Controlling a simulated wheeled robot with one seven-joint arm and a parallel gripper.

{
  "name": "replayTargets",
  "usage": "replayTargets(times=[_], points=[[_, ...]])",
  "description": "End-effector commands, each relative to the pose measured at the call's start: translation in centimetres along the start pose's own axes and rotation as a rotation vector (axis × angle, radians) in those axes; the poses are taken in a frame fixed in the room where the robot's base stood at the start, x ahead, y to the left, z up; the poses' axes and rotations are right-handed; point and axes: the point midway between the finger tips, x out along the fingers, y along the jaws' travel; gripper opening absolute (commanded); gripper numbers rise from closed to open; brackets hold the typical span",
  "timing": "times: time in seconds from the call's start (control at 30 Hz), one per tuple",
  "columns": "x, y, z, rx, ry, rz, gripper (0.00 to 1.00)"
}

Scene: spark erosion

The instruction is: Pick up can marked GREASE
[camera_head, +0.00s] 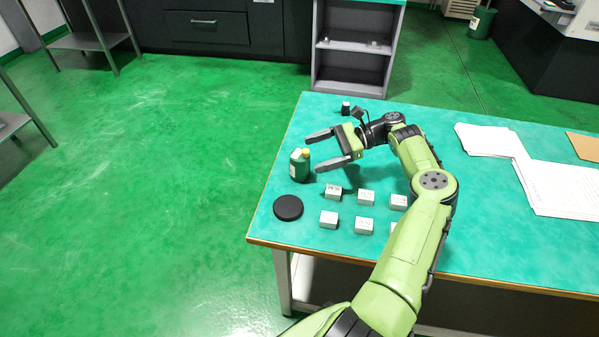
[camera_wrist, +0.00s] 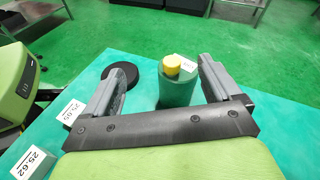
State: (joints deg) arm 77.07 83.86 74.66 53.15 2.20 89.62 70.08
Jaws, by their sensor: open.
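A green can with a yellow cap (camera_head: 300,165) stands upright near the left edge of the teal table (camera_head: 272,228). It has a pale label, but I cannot read any marking on it. My gripper (camera_head: 313,153) is low over the table, just right of the can, with its fingers pointing left towards it. In the wrist view the can (camera_wrist: 176,90) appears in the gap between the two spread fingers (camera_wrist: 164,68), nearer the right one. The fingers are open and empty; I cannot tell how far the can reaches between them.
A black disc (camera_head: 288,207) lies in front of the can. Several small white labelled blocks (camera_head: 328,220) stand in rows beneath my arm. A small dark container (camera_head: 346,108) is near the back edge. Papers (camera_head: 560,187) lie at the right. Green floor is open to the left.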

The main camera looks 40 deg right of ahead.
Motion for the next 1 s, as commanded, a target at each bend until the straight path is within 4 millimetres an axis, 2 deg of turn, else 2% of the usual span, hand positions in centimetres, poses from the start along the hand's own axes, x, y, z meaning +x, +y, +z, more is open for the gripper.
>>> replayTargets(times=[0.03, 0.1, 0.2, 0.27, 0.37, 0.6, 0.83, 1.0], points=[[-2.5, 0.5, -2.6, 0.063, -0.079, -0.088, 0.91], [-5.1, 1.2, -4.6, 0.130, -0.159, -0.173, 0.91], [-7.0, 1.9, -6.1, 0.178, -0.221, -0.236, 0.91], [-6.9, 1.9, -6.3, 0.187, -0.234, -0.244, 0.91], [-5.2, 1.5, -5.8, 0.186, -0.233, -0.240, 0.91], [0.5, -0.1, -4.7, 0.185, -0.230, -0.240, 0.91], [3.5, -1.1, -4.1, 0.185, -0.228, -0.241, 0.91], [6.4, -2.4, -3.4, 0.185, -0.228, -0.240, 0.91]])
